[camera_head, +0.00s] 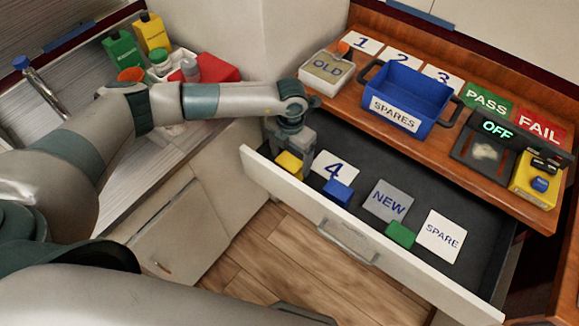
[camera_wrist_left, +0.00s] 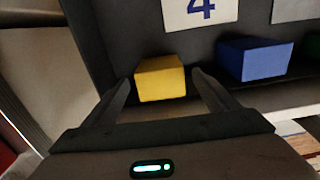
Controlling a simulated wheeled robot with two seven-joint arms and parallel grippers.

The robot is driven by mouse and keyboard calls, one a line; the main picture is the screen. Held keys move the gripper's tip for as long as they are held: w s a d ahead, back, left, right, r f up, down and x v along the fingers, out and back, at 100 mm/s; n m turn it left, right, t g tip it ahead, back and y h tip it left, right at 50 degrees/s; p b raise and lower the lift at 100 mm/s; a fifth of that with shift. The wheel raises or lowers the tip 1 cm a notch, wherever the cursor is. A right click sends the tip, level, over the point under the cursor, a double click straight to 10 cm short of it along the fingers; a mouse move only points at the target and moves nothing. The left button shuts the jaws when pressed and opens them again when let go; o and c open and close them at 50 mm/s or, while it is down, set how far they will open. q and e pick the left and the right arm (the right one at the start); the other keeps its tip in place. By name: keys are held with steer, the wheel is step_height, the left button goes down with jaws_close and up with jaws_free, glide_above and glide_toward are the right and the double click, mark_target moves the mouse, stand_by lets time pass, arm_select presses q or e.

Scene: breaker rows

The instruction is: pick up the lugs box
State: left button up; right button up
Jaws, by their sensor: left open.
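No label reading "lugs" is legible. Small boxes lie in the open drawer (camera_head: 470,262): a yellow box (camera_head: 289,164) at the left end, a blue box (camera_head: 337,191) and a green box (camera_head: 400,234). My left gripper (camera_head: 292,150) is over the yellow box and partly hides it in the head view. In the left wrist view the yellow box (camera_wrist_left: 160,80) shows between the spread fingers of my left gripper (camera_wrist_left: 163,78). The blue box (camera_wrist_left: 253,59) is to its right. Whether the fingers touch the yellow box cannot be told. My right gripper is out of view.
The drawer holds cards marked 4 (camera_head: 335,167), NEW (camera_head: 389,201) and SPARE (camera_head: 440,236). Its front panel (camera_head: 300,207) stands close to the boxes. On the counter above are an OLD tray (camera_head: 327,73), a blue SPARES bin (camera_head: 408,96) and an OFF device (camera_head: 483,150).

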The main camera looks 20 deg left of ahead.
arm_select(q)
steer(key=shift+f, duration=0.3)
steer(key=shift+s+f+p, duration=0.2)
steer(key=shift+f+p, duration=0.45)
steer(key=shift+p, duration=0.1)
step_height(320, 180, down, 3)
steer(key=shift+p, duration=0.65)
steer(key=shift+f, duration=0.45)
steer(key=c, duration=1.3)
steer(key=shift+r, duration=0.1)
